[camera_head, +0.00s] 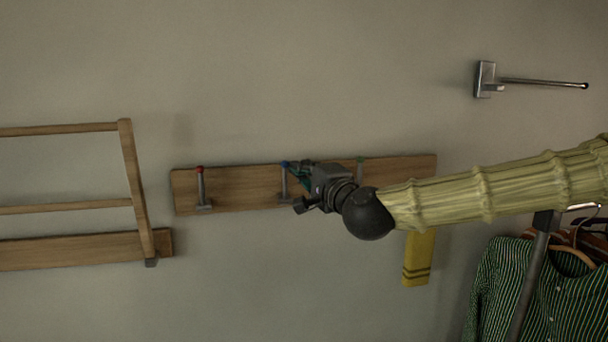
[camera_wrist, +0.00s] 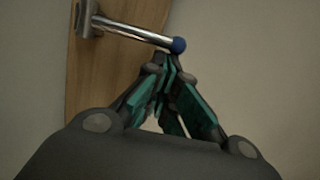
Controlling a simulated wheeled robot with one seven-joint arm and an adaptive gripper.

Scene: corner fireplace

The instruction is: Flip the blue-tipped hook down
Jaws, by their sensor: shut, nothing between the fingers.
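The blue-tipped hook (camera_head: 284,180) stands upright on the wooden wall board (camera_head: 240,186), its blue tip at the top. In the wrist view the hook (camera_wrist: 136,31) is a shiny metal rod with a blue ball at its end. My gripper (camera_head: 296,168) is shut and empty, its fingertips close beside the blue tip. In the wrist view my gripper (camera_wrist: 166,62) has its teal fingers together just below the blue ball. I cannot tell whether they touch it.
A yellow cloth (camera_head: 419,258) hangs below. A wooden rack (camera_head: 136,185) is at left, a metal wall rod (camera_head: 540,83) upper right, striped shirts (camera_head: 520,285) lower right.

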